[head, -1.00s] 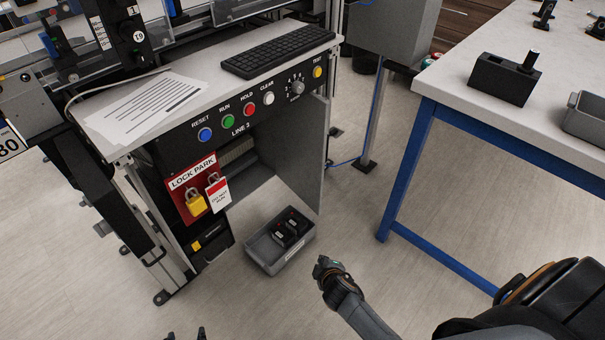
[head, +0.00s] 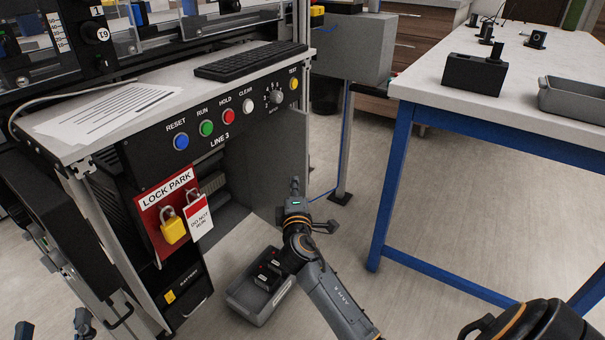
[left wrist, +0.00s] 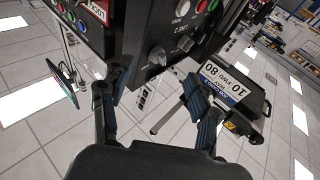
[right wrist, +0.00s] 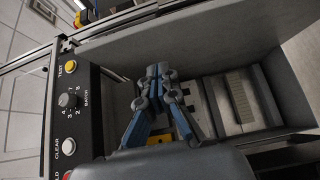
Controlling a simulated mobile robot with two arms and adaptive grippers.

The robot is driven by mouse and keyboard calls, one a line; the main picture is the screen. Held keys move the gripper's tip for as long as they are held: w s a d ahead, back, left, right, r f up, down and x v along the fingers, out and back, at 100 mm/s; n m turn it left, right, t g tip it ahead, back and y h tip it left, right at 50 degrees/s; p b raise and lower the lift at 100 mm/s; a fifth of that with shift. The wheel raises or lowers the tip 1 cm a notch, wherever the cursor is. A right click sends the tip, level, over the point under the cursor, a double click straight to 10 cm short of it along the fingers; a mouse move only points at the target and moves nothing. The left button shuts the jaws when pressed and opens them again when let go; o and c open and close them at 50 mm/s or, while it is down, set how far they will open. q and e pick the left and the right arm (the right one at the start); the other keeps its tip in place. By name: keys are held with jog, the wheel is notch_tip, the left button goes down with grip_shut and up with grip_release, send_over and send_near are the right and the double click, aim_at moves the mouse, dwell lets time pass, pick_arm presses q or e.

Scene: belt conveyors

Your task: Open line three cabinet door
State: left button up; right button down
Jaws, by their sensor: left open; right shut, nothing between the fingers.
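The line three cabinet (head: 222,135) stands at left centre in the head view, under the LINE 3 button panel. My right gripper (head: 295,188) is shut and empty in front of this panel. Its fingers also show in the right wrist view (right wrist: 157,75); contact is unclear. My left gripper (head: 52,328) is open at the bottom left edge, fingers spread in its wrist view (left wrist: 160,95).
A red lock park board (head: 150,218) with a yellow padlock (head: 173,228) and tag is left of the opening. A grey bin (head: 245,300) stands on the floor below my right gripper. A blue-legged table (head: 395,180) stands at the right.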

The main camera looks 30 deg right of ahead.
aim_at(303, 161)
jog(key=w+d, duration=0.2)
jog(key=w+d+b, duration=0.1)
jog(key=w+d, duration=0.1)
jog(key=d, duration=0.1)
jog(key=shift+w, duration=0.2)
pick_arm(q)
jog(key=s+r+t+h, duration=0.1)
jog(key=s+r+t, duration=0.2)
jog(key=r, duration=0.3)
jog(key=shift+r+t+h, duration=0.3)
jog(key=shift+t, duration=0.5)
pick_arm(e)
jog(key=shift+w+d, duration=0.15)
jog(key=shift+d, duration=0.35)
jog(key=shift+d, duration=0.1)
